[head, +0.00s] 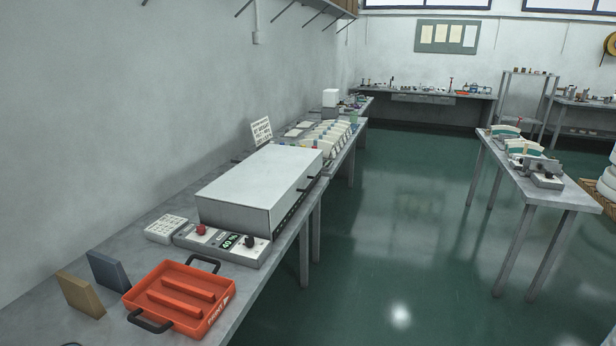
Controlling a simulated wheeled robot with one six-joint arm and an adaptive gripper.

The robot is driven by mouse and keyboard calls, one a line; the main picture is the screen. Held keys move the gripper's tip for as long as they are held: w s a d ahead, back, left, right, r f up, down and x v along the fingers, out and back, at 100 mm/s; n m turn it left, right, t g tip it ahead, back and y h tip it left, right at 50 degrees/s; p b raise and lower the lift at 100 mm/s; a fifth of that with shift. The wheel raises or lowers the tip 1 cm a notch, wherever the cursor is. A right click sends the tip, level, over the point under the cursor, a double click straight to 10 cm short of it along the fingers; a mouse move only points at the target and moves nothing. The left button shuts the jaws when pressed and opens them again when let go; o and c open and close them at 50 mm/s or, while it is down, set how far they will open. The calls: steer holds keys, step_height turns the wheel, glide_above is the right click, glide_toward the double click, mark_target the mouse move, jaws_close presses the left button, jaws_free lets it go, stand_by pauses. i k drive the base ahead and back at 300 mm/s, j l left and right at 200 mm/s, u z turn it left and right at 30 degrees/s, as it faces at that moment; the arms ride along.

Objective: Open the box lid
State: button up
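The box (262,189) is a long, light grey metal case on the workbench along the left wall. Its pale top (262,171) lies flat and looks closed. Small dark handles (305,186) stick out from its right side. A control panel (222,240) with a red knob (201,230), a black knob (250,241) and a small display lies at its near end. My gripper is not in view, so its state and its distance from the box do not show.
An orange tray (181,328) with black handles, a grey block (108,270), a tan block (80,294) and a white keypad-like unit (166,229) are on the near bench. A second table (560,194) stands at the right. The green floor (400,240) between is clear.

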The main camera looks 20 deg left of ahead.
mark_target(272, 179)
steer(key=i+l+u, duration=0.1)
steer(key=i+u, duration=0.25)
steer(key=i+l+u, duration=0.3)
steer(key=i, duration=0.2)
steer(key=i+l+u, duration=0.45)
steer(key=i+l, duration=0.3)
steer(key=i, duration=0.2)
steer(key=i+l+u, duration=0.1)
steer(key=i+l, duration=0.35)
steer(key=i, duration=0.15)
